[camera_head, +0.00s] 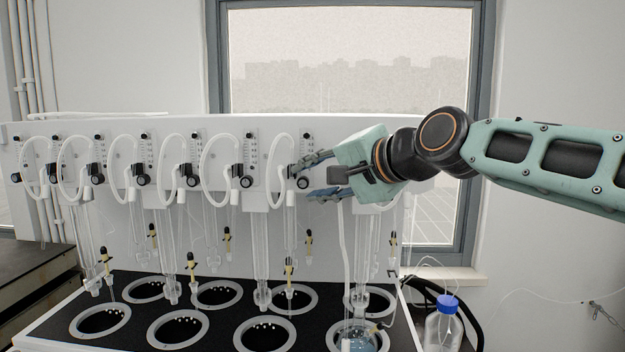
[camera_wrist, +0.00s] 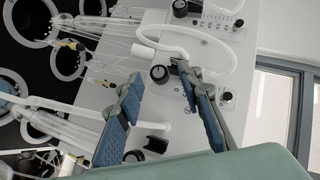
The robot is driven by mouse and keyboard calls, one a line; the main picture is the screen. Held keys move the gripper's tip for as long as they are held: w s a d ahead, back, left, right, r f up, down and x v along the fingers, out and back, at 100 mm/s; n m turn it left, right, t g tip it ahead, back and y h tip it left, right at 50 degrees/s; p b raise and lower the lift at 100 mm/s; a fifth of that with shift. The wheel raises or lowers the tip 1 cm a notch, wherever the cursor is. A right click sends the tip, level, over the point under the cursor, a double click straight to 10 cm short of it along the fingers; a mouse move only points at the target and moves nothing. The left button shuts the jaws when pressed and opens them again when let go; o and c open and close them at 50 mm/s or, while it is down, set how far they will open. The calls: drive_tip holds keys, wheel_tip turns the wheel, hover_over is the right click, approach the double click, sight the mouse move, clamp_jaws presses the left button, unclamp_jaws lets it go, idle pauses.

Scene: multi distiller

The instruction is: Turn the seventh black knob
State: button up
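A row of black knobs runs along the white panel of the distiller. Counted from the left in the head view, the seventh visible black knob (camera_head: 302,183) is at the tips of my gripper (camera_head: 304,179). In the wrist view a black knob (camera_wrist: 160,74) lies between the two blue-padded fingertips of my gripper (camera_wrist: 157,72). The fingers are spread, with a gap on both sides of the knob; I see no clear contact. The sixth knob (camera_head: 246,182) is to the left and free. My gripper hides part of the panel to its right.
White curved tubes (camera_head: 276,160) and flow meters (camera_head: 305,148) surround the knobs. Glass tubes hang below, over a black heating deck (camera_head: 225,318) with round wells. A blue-capped bottle (camera_head: 444,325) stands at the lower right. A window is behind.

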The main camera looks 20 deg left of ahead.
drive_tip(key=shift+c, duration=0.7)
clamp_jaws()
drive_tip(key=shift+r+p, duration=0.25)
drive_tip(key=shift+p, duration=0.45)
drive_tip(key=h+p, duration=0.1)
drive_tip(key=n+h+p, duration=0.1)
drive_tip(key=p, duration=0.1)
drive_tip(key=shift+a+r, duration=0.2)
drive_tip(key=shift+r, duration=0.05)
drive_tip(key=shift+n+h+p, duration=0.5)
drive_tip(key=shift+p, duration=0.15)
drive_tip(key=shift+a+f, duration=0.1)
drive_tip(key=shift+f, duration=0.05)
drive_tip(key=shift+o, duration=0.7)
unclamp_jaws()
